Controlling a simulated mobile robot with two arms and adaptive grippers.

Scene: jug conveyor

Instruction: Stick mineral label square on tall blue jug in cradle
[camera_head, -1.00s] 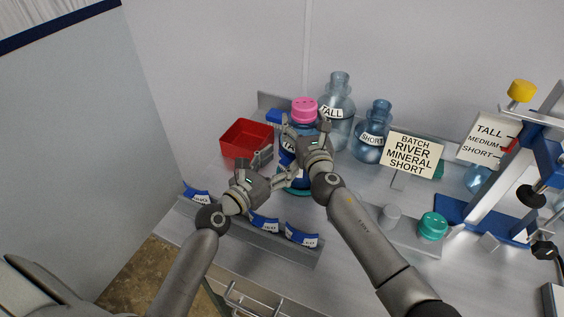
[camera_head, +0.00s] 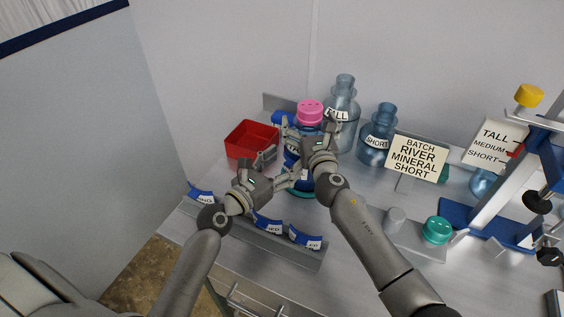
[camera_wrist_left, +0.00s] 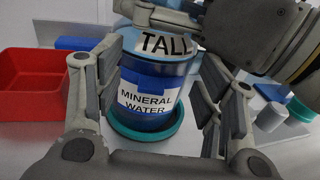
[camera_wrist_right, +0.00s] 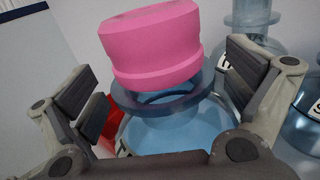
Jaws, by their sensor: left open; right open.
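The tall blue jug (camera_wrist_left: 150,72) stands upright in a teal ring cradle (camera_wrist_left: 125,130), with a pink cap (camera_wrist_right: 155,45) on top. It bears a TALL marking and, below it, a blue band with a white MINERAL WATER label (camera_wrist_left: 148,102). I cannot tell whether the label is fully square or pressed flat. My left gripper (camera_head: 278,168) is open low in front of the jug, its fingers to either side of the label in the left wrist view. My right gripper (camera_head: 306,127) is open near the jug's neck, just below the cap, and partly hides the jug in the head view.
A red bin (camera_head: 252,138) stands left of the jug. Clear TALL (camera_head: 345,85) and SHORT (camera_head: 378,125) jugs stand behind and right. A batch sign (camera_head: 416,160) reads RIVER MINERAL SHORT. A rack (camera_head: 285,253) with several blue labels lies in front. A teal cap (camera_head: 437,230) sits right.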

